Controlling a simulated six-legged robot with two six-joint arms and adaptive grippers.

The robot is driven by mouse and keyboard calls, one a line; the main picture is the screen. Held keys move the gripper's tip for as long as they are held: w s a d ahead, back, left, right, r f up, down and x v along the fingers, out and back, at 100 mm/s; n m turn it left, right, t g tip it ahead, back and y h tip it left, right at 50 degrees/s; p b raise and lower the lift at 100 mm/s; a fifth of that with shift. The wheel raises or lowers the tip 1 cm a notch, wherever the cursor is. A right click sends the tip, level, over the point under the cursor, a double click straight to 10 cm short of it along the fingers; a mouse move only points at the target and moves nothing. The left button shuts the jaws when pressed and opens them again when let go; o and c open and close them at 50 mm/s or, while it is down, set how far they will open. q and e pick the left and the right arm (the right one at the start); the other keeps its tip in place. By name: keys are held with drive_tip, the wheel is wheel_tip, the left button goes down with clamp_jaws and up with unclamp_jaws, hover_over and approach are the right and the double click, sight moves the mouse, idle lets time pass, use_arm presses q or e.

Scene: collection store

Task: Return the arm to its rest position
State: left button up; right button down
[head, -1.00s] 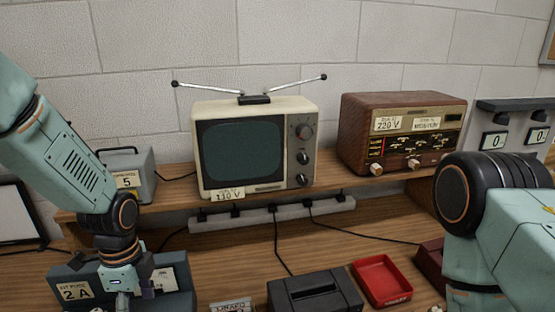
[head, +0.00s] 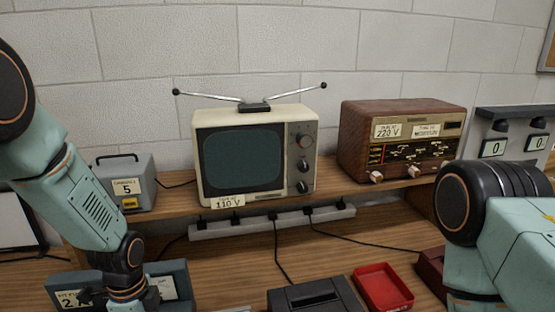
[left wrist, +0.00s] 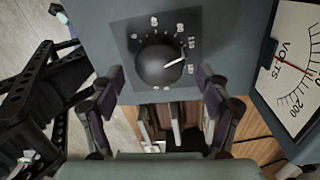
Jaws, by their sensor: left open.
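My left arm (head: 85,205) comes in from the left in the head view and reaches down in front of a blue-grey box with white labels (head: 172,282). Its gripper is below the picture's edge there. In the left wrist view my left gripper (left wrist: 160,95) is open, its two fingers apart on either side of a black dial knob (left wrist: 160,62) with a numbered scale. Nothing shows between the fingertips as held. My right arm (head: 500,225) shows at the right edge of the head view; its gripper is out of the picture.
A cream television (head: 250,160) and a brown radio (head: 400,140) stand on the wooden shelf. A power strip (head: 270,220) runs along its front. A dark device (head: 315,297) and a red tray (head: 382,288) are on the bench. A voltmeter face (left wrist: 290,70) is close by on the right.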

use_arm(q)
drive_tip(key=shift+s+f, duration=0.15)
drive_tip(key=shift+f, duration=0.75)
drive_tip(key=shift+r+n, duration=0.1)
drive_tip(key=shift+n, duration=0.3)
drive_tip(key=n, duration=0.3)
drive_tip(key=shift+n+b, duration=0.3)
drive_tip(key=n, duration=0.5)
drive_tip(key=shift+a+h, duration=0.1)
drive_tip(key=shift+h, duration=0.2)
drive_tip(key=n, duration=0.6)
drive_tip(key=shift+a+t, duration=0.1)
drive_tip(key=shift+t, duration=0.3)
drive_tip(key=n, duration=0.5)
drive_tip(key=shift+n+p, duration=0.3)
drive_tip(key=shift+p, duration=0.05)
drive_tip(key=shift+r, duration=0.15)
